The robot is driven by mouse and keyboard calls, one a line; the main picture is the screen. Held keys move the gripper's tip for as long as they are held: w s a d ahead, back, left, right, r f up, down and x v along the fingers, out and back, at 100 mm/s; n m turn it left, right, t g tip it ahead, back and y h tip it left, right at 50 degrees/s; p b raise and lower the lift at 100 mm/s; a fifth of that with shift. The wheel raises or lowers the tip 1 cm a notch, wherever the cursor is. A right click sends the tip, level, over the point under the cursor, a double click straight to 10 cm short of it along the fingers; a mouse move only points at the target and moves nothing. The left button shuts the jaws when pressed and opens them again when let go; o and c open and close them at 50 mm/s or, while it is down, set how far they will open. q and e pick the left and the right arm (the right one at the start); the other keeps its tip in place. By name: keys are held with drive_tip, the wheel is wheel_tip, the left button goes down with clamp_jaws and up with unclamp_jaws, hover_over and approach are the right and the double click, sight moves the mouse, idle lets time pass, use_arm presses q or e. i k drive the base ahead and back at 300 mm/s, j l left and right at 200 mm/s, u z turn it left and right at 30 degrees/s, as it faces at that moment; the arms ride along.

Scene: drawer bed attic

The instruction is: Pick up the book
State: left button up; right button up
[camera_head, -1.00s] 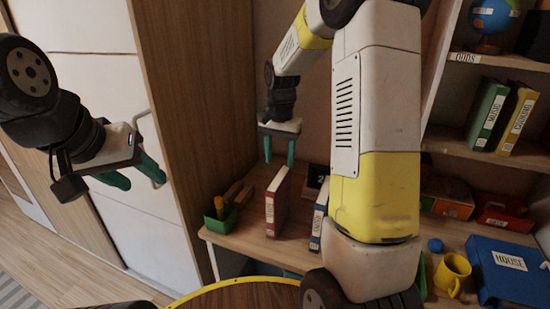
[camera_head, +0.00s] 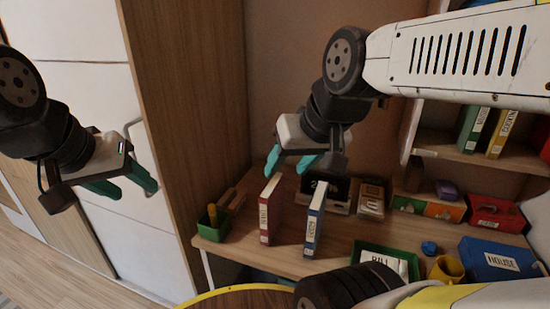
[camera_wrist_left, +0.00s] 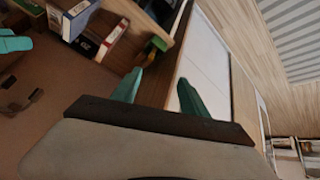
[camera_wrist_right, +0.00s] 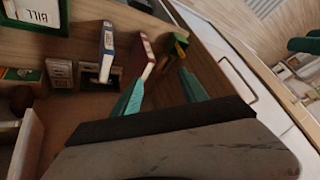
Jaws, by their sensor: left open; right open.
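A red book (camera_head: 270,212) and a blue book (camera_head: 314,220) stand upright, a little apart, on the wooden desk (camera_head: 345,238). Both also show in the right wrist view, the red book (camera_wrist_right: 145,56) right of the blue book (camera_wrist_right: 106,52). My right gripper (camera_head: 290,162) is open and empty, above and behind the books in the head view, touching neither. My left gripper (camera_head: 130,188) is open and empty, left of the desk in front of the white door. The task does not say which book it means.
A green holder (camera_head: 212,222) stands left of the red book. A green tray (camera_head: 388,258), yellow mug (camera_head: 446,270) and blue box (camera_head: 492,260) lie to the right. A black device (camera_head: 323,194) stands behind the books. Shelves at the right hold more books (camera_head: 485,128).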

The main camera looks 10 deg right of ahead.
sight(270, 201)
drive_tip(key=z, duration=0.4)
drive_tip(key=j+z, duration=0.1)
drive_tip(key=z, duration=0.65)
drive_tip(key=j+z, duration=0.15)
drive_tip(key=z, duration=0.2)
drive_tip(key=k+j+z, duration=0.15)
drive_tip(key=j+z, duration=0.25)
drive_tip(key=k+j+z, duration=0.25)
drive_tip(key=z, duration=0.15)
drive_tip(key=k+j+z, duration=0.25)
drive_tip(key=z, duration=0.15)
drive_tip(key=k+j+z, duration=0.1)
drive_tip(key=k+j, duration=0.55)
drive_tip(key=k, duration=0.2)
drive_tip(key=i+j, duration=0.15)
drive_tip(key=j, duration=0.15)
drive_tip(key=i+j, duration=0.15)
drive_tip(key=j, duration=0.2)
drive_tip(key=l+z, duration=0.05)
